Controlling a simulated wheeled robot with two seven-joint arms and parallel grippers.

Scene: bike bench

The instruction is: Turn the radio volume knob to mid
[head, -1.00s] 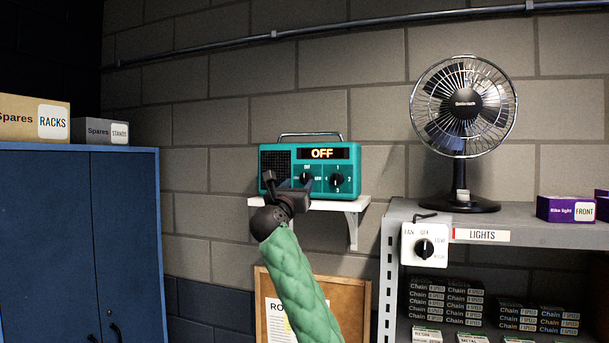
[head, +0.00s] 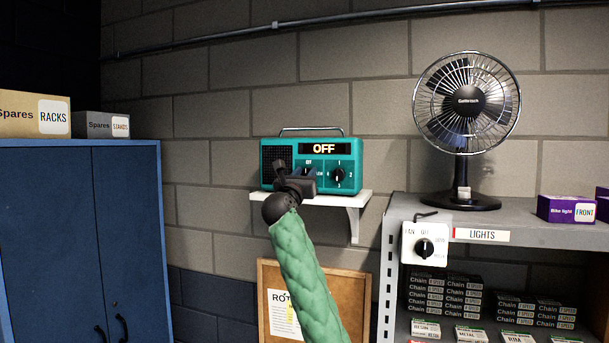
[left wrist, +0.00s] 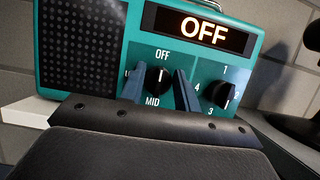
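The teal radio (head: 262,165) stands on a small white wall shelf, and its display (left wrist: 205,32) reads OFF. Its left knob (left wrist: 157,79) is black, with OFF printed above and MID below; its white mark points up toward OFF. The right knob (left wrist: 220,95) has a numbered dial. My left gripper (head: 295,176) is in front of the left knob, largely hiding it in the head view. In the left wrist view my left gripper (left wrist: 159,88) is open, one finger on each side of the left knob, with small gaps visible; contact is unclear. My right gripper is out of view.
The white shelf (head: 345,199) is just below the radio. A grey rack (head: 385,270) at right holds a fan (head: 467,100) and a wall-type switch (head: 425,246). A blue cabinet (head: 50,230) stands at left.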

